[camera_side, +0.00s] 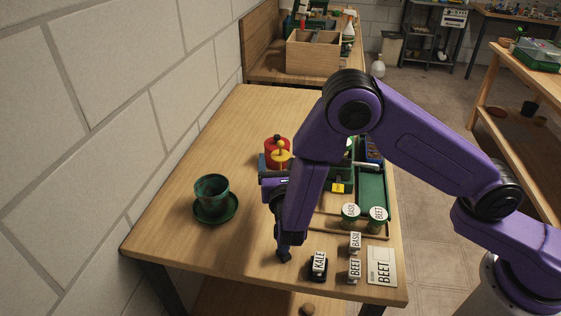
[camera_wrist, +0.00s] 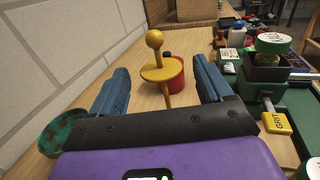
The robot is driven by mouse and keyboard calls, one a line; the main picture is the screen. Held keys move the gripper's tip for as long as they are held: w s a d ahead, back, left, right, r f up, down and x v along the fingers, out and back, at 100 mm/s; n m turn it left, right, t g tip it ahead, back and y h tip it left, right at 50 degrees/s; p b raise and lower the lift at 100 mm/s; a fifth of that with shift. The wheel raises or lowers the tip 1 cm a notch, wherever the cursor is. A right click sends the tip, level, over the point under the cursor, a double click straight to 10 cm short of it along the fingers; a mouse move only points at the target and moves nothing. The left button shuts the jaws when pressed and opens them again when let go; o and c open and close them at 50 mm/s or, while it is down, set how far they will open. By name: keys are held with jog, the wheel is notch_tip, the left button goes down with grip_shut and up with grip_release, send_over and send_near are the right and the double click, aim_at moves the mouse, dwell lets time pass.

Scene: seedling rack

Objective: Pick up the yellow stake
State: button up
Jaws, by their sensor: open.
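The yellow stake (camera_wrist: 157,74) stands upright in the wrist view, with a ball on top, a round disc below it and a thin shaft. In the side view the yellow stake (camera_side: 281,156) shows just left of my purple arm. My gripper (camera_wrist: 162,68) is open, its two blue fingers on either side of the stake's shaft, with gaps visible on both sides. In the side view my gripper (camera_side: 274,162) is partly hidden by the arm. The stake's lower end is hidden behind the gripper's dark body.
A red container (camera_wrist: 178,78) stands behind the stake. A green pot (camera_side: 212,189) on a saucer stands left, by the wall. A green tray (camera_side: 373,190), lidded jars, labelled blocks and a BEET card (camera_side: 381,266) lie right. The table's left middle is clear.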

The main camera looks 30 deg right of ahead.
jog(key=x, duration=0.4)
jog(key=shift+d, duration=0.15)
jog(key=c, duration=1.1)
jog(key=shift+r, duration=0.1)
jog(key=shift+r, duration=0.15)
